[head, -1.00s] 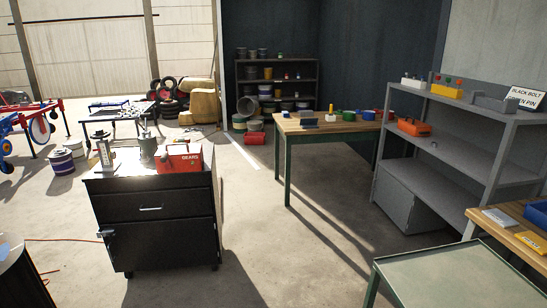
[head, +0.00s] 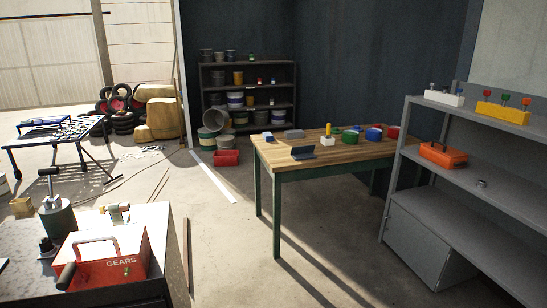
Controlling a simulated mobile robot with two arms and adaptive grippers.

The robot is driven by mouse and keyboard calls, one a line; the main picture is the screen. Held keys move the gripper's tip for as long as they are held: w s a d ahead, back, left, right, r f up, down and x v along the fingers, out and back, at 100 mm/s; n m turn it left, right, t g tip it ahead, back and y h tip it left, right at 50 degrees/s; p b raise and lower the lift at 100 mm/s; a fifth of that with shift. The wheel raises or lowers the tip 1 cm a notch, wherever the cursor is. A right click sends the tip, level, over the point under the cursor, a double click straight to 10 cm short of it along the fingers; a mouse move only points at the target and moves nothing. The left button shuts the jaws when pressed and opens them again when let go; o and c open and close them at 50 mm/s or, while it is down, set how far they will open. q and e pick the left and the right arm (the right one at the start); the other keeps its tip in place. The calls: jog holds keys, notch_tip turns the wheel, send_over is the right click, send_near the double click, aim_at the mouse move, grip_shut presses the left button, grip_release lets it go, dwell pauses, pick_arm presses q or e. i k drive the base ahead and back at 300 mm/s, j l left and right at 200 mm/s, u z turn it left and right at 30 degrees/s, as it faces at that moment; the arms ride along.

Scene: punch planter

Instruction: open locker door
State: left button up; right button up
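The grey locker door (head: 418,248) is on the low cabinet under the grey metal shelving unit (head: 462,208) at the right of the head view. It looks shut and flush with the cabinet front. A small handle on it is too small to make out. Neither of my grippers is in view, so their place relative to the door does not show.
A black cabinet (head: 140,292) with a red GEARS box (head: 105,262) stands close at lower left. A wooden workbench (head: 325,155) with green legs stands mid-view beside the shelving. The floor (head: 320,255) between them is clear. An orange box (head: 443,154) sits on the shelf.

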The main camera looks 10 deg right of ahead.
aim_at(426, 254)
jog(key=i+l+z, duration=0.3)
jog(key=i+z, duration=0.15)
jog(key=i, duration=0.35)
jog(key=i+z, duration=0.4)
jog(key=i, duration=0.35)
jog(key=i+j+z, duration=0.2)
jog(key=i+z, duration=0.25)
jog(key=i, duration=0.35)
